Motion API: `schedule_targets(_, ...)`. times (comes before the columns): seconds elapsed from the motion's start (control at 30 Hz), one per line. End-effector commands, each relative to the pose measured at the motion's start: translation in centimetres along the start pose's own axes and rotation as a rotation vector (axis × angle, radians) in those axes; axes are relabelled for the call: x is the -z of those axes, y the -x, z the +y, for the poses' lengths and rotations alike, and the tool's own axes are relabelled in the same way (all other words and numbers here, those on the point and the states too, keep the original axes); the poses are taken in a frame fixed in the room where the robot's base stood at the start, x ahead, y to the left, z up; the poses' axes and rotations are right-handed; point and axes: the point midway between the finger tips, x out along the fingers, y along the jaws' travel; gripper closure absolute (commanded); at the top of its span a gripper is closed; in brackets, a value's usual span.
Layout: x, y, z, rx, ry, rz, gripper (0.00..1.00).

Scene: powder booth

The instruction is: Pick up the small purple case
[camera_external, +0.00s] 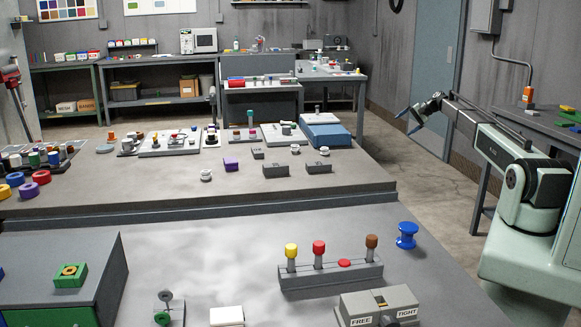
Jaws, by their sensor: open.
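A small purple block-like thing (231,164), which looks like the case, sits on the grey raised platform (120,193) left of the picture's middle. It is small in view and its details cannot be made out.
Dark grey blocks (275,170) and a white ring-shaped piece (206,175) are near the case. A blue box (325,135) stands behind to the right. Purple and orange rings (28,190) lie at the left. A blue spool (406,235) stands on the front surface.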

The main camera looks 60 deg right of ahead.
Motion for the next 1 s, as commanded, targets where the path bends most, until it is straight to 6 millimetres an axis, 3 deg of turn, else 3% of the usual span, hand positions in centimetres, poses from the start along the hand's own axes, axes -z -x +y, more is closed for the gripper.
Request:
schedule_targets(0.03,2.2,2.5,-1.7,0.026,0.000,0.024,0.04)
schedule_targets(0.2,5.7,8.8,-6.3,0.090,0.018,0.069,0.04)
schedule_targets(0.33,6.9,11.9,-9.5,0.118,0.049,0.086,0.04)
schedule_targets(0.5,6.9,14.0,-14.3,0.137,0.119,0.088,0.04)
schedule_targets(0.6,5.6,13.9,-18.1,0.136,0.191,0.074,0.04)
schedule_targets(0.77,2.1,11.4,-22.9,0.114,0.314,0.033,0.04)
schedule_targets(1.0,-6.0,4.8,-29.4,0.062,0.530,-0.058,0.04)
